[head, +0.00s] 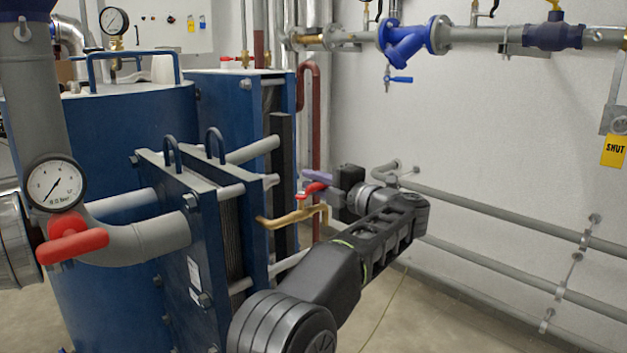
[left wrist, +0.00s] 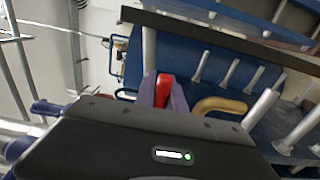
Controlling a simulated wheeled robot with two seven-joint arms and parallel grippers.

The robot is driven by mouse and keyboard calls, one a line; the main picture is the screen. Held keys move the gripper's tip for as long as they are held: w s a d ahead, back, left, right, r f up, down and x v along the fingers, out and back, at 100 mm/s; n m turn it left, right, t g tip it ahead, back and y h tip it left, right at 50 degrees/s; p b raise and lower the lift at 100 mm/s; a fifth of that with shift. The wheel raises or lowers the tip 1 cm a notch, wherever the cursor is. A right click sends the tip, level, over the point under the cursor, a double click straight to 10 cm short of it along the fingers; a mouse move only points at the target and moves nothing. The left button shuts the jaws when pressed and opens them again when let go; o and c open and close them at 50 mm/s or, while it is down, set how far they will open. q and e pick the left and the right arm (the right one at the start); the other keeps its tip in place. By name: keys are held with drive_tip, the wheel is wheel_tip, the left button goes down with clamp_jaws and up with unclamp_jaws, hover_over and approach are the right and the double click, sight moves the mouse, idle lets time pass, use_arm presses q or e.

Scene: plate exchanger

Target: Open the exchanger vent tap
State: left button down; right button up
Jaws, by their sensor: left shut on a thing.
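The vent tap is a small brass tap with a bent brass spout (head: 290,217) and a red lever handle (head: 313,189), at the right side of the blue plate exchanger (head: 206,240). My left gripper (head: 323,186) reaches it from the right, its purple-grey fingers shut on the red handle. In the left wrist view the red handle (left wrist: 164,88) shows between the two fingers of the gripper (left wrist: 163,95), and the brass spout (left wrist: 220,105) curves off to the right. The lower part of the handle is hidden by the gripper body. My right gripper is in neither view.
A large red-handled valve (head: 72,243) and a pressure gauge (head: 54,184) are at the left. Grey pipes (head: 490,210) run along the right wall. Above hangs a blue strainer (head: 407,42) with a small blue-handled tap (head: 398,79). Floor at the lower right is clear.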

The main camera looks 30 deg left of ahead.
sight(326, 186)
use_arm(q)
drive_tip(key=shift+f, duration=0.15)
drive_tip(key=c, duration=1.4)
unclamp_jaws()
drive_tip(key=v, duration=0.7)
drive_tip(key=shift+s+d+p, duration=0.1)
drive_tip(key=shift+d+p, duration=0.25)
